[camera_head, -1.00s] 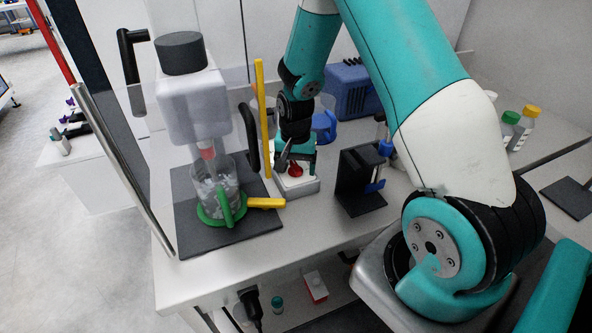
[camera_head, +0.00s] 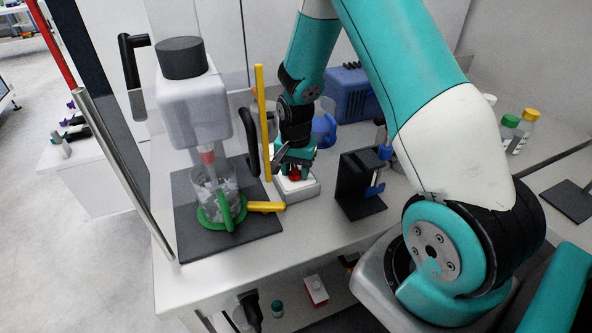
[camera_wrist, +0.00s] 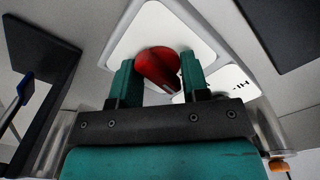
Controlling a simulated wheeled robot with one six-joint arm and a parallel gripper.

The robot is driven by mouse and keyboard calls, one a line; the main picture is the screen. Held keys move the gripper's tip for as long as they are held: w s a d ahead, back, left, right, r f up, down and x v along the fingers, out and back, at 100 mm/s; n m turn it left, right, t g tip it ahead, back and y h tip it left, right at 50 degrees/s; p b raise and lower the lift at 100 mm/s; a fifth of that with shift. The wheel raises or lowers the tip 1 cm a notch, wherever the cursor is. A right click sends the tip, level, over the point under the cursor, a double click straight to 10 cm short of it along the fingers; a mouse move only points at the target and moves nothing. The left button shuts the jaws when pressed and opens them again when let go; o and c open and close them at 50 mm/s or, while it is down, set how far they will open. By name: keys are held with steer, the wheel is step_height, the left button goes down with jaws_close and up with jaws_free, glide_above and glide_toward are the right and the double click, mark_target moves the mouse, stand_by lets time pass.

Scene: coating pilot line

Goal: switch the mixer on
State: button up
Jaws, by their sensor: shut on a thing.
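The mixer (camera_head: 193,106) is a pale grey unit with a dark cap, standing over a clear beaker (camera_head: 216,193) on a dark mat. A white switch box (camera_head: 302,190) with a red knob (camera_head: 294,174) stands to its right. My gripper (camera_head: 295,168) reaches down onto the box from above. In the wrist view the red knob (camera_wrist: 157,66) sits between the two teal fingers of my gripper (camera_wrist: 157,78), which are shut on it. The white box face (camera_wrist: 160,22) shows around the knob. The knob's markings are mostly hidden.
A yellow upright bar (camera_head: 263,122) and a dark handle stand close to the left of my gripper. A black stand (camera_head: 358,185) with a blue clamp is to the right.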

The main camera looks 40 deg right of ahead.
steer(key=m, duration=0.3)
steer(key=shift+m, duration=0.3)
steer(key=m, duration=0.3)
steer(key=shift+m, duration=0.3)
